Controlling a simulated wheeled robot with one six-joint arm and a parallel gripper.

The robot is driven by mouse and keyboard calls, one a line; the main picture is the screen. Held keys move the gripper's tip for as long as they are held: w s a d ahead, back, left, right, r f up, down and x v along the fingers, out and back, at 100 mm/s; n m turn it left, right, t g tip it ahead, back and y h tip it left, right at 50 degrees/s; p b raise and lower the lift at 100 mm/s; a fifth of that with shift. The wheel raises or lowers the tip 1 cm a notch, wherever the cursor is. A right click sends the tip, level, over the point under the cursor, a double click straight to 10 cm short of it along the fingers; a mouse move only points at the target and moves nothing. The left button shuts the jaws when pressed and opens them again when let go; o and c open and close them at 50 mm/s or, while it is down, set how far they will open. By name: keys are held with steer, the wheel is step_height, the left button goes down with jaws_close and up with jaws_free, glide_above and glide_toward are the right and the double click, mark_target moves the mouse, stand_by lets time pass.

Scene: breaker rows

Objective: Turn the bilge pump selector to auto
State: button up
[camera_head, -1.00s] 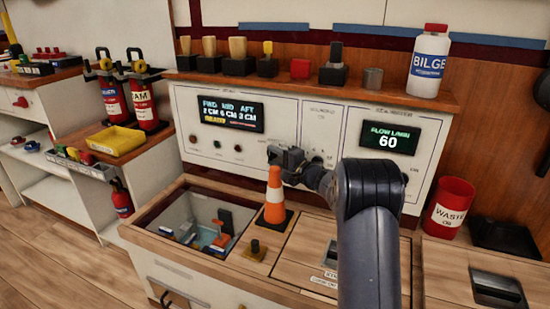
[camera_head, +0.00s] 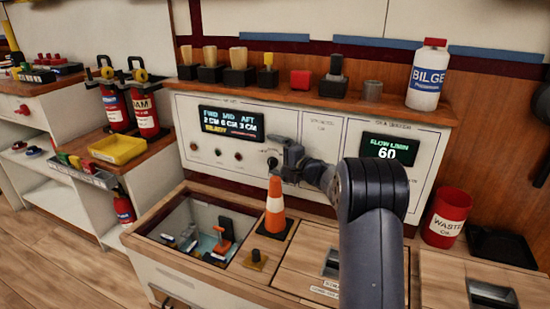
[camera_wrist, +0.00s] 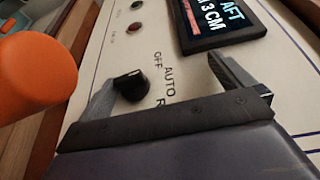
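The bilge pump selector is a black knob (camera_wrist: 131,86) on the pale panel in the wrist view. The labels OFF and AUTO, and one starting with R, are printed beside it. I cannot tell for sure which label its pointer faces. My gripper (camera_wrist: 165,72) is open, with one finger close beside the knob and the other well apart from it, towards the display. In the head view my gripper (camera_head: 290,153) is in front of the panel, above the orange cone, and covers part of the selector area.
The orange cone (camera_head: 275,208) stands just below my gripper and also shows large at left in the wrist view (camera_wrist: 35,68). An open bilge hatch (camera_head: 190,232) lies left of it. The display (camera_head: 231,123) is on the panel. A shelf (camera_head: 330,98) with several items is above.

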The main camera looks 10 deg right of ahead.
steer(key=shift+t, duration=0.4)
steer(key=r, duration=0.6)
steer(key=shift+w+r+p, duration=0.2)
steer(key=shift+p, duration=0.1)
steer(key=shift+g, duration=0.4)
steer(key=f, duration=0.4)
steer(key=shift+s+f, duration=0.25)
steer(key=shift+s, duration=0.15)
steer(key=shift+b+v, duration=0.6)
steer(key=shift+v, duration=0.35)
steer(key=shift+c, duration=0.2)
steer(key=shift+s+d+r, duration=0.25)
steer(key=shift+s+d, duration=0.05)
steer(key=shift+s, duration=0.35)
steer(key=c, duration=0.6)
steer(key=shift+o, duration=0.2)
steer(key=b+v, duration=0.3)
steer(key=v, duration=0.6)
steer(key=shift+r, duration=0.25)
